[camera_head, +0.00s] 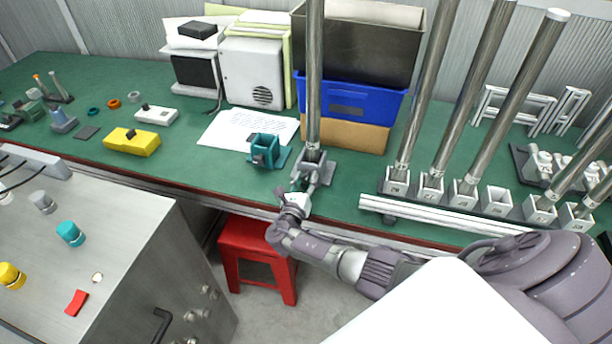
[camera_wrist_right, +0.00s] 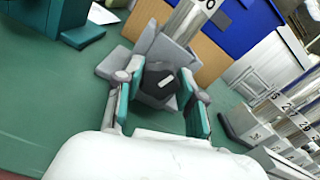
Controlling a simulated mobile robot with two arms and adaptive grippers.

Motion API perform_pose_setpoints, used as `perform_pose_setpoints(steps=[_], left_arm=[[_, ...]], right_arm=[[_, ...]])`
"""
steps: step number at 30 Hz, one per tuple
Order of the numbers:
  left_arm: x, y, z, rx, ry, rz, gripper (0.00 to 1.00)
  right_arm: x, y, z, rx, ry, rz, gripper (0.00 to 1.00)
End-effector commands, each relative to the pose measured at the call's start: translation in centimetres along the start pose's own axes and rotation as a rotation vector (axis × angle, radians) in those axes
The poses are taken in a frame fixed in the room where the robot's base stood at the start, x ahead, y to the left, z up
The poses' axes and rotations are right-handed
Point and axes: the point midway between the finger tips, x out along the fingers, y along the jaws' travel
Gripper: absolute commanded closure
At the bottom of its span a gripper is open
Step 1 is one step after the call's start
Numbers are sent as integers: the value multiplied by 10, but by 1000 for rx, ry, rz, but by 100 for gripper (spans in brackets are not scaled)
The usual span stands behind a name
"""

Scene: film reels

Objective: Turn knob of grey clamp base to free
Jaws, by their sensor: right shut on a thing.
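The grey clamp base (camera_head: 325,168) stands near the front edge of the green bench, with a tall metal pole (camera_head: 314,80) upright in it. In the right wrist view the grey clamp base (camera_wrist_right: 160,52) is straight ahead, with its dark knob (camera_wrist_right: 158,80) facing me. A pale mark shows on the knob. My right gripper (camera_head: 305,180) reaches the front of the base. In the right wrist view my right gripper (camera_wrist_right: 162,88) has one finger on each side of the knob and is shut on it. My left gripper is not in view.
A teal clamp base (camera_head: 264,150) stands close on the left, by a paper sheet (camera_head: 245,128). A blue bin (camera_head: 348,100) is behind. Several numbered sockets (camera_head: 430,187) with poles are to the right. A red stool (camera_head: 257,245) and metal cabinet (camera_head: 130,235) are in front.

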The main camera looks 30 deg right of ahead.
Motion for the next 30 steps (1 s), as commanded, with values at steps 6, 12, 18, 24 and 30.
perform_pose_setpoints(steps=[6, 12, 18, 24, 30], left_arm=[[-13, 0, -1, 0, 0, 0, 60], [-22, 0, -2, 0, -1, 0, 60], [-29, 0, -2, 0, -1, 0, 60], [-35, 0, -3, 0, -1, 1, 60], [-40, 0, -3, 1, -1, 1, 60]], right_arm=[[-1, 0, 2, -207, 2, 1, 96], [-1, 0, 1, -396, 2, 1, 96], [-1, 1, 1, -585, 2, 2, 96], [-1, 1, 0, -776, 2, 1, 96], [-1, 2, 0, -965, 2, 2, 96]])
